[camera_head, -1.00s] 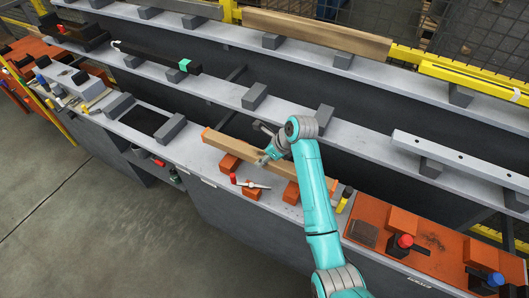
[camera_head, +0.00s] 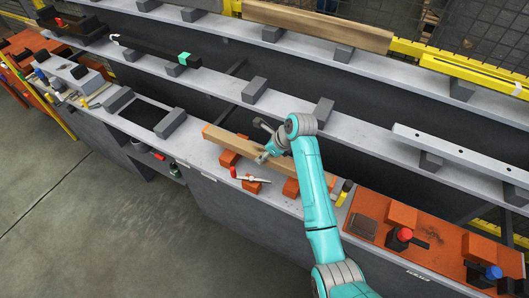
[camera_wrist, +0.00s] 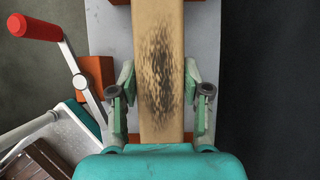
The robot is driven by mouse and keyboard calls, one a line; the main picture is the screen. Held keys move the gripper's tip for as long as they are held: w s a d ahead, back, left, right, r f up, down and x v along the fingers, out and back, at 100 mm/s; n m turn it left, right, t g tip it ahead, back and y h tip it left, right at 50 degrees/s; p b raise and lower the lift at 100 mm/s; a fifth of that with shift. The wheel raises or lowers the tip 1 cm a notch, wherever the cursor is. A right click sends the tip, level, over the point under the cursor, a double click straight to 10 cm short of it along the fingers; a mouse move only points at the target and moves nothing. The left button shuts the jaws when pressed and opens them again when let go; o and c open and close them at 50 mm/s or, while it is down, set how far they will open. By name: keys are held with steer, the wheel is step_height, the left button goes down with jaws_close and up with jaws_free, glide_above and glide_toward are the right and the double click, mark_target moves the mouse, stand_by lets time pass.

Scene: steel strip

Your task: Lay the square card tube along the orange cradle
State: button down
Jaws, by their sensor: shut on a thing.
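The square card tube (camera_head: 226,141) is a long tan beam with an orange near-left end, running diagonally above the front bench. In the wrist view the tube (camera_wrist: 158,25) runs straight up the middle, with a dark speckled patch. My gripper (camera_wrist: 158,82) is shut across the tube, one finger on each side; it also shows in the head view (camera_head: 266,156). The orange cradle shows as blocks under the tube, one at the left (camera_head: 229,158) and one at the right (camera_head: 291,187). An orange block (camera_wrist: 97,76) also shows beside the tube. I cannot tell whether the tube touches the blocks.
A red-handled lever clamp (camera_head: 244,179) stands at the bench's front edge, close left of my gripper in the wrist view (camera_wrist: 70,55). Grey supports (camera_head: 254,91) stand on the shelf behind. An orange mat (camera_head: 430,232) with tools lies at the right.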

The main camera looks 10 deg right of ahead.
steer(key=shift+f, duration=0.1)
steer(key=shift+c, duration=2.2)
jaws_free()
steer(key=v, duration=1.2)
